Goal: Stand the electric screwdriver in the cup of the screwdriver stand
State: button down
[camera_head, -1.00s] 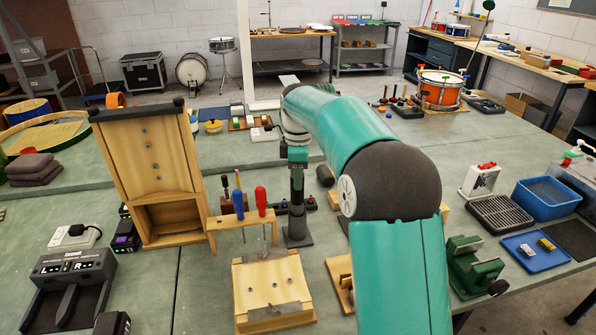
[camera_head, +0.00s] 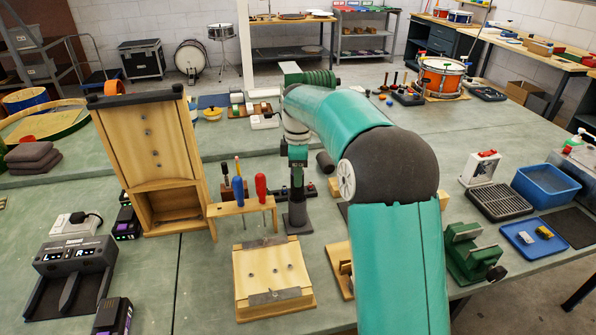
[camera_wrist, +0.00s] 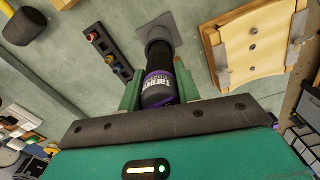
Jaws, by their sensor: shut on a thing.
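The electric screwdriver (camera_wrist: 158,88) is black with purple marks and white lettering. In the wrist view it sits between the two green fingers of my gripper (camera_wrist: 157,92), which is shut on it. The screwdriver stand (camera_wrist: 160,30) is a dark grey cup on a square base, directly beyond the screwdriver in line with it. In the head view my gripper (camera_head: 298,155) points down above the stand (camera_head: 298,222), and the screwdriver hangs upright below it, dark against the dark cup. Its lower end meets the cup's outline; I cannot tell how deep it reaches inside.
A wooden rack (camera_head: 243,208) with hand screwdrivers stands just left of the stand. A tilted wooden block (camera_head: 272,272) lies in front, and a tall wooden frame (camera_head: 155,150) stands further left. A dark strip with knobs (camera_wrist: 108,50) lies beside the stand.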

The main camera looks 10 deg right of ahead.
jog(key=c, duration=0.9)
grip_release()
jog(key=shift+r, duration=0.15)
notch_tip(320, 180, up, 13)
jog(key=shift+r, duration=0.35)
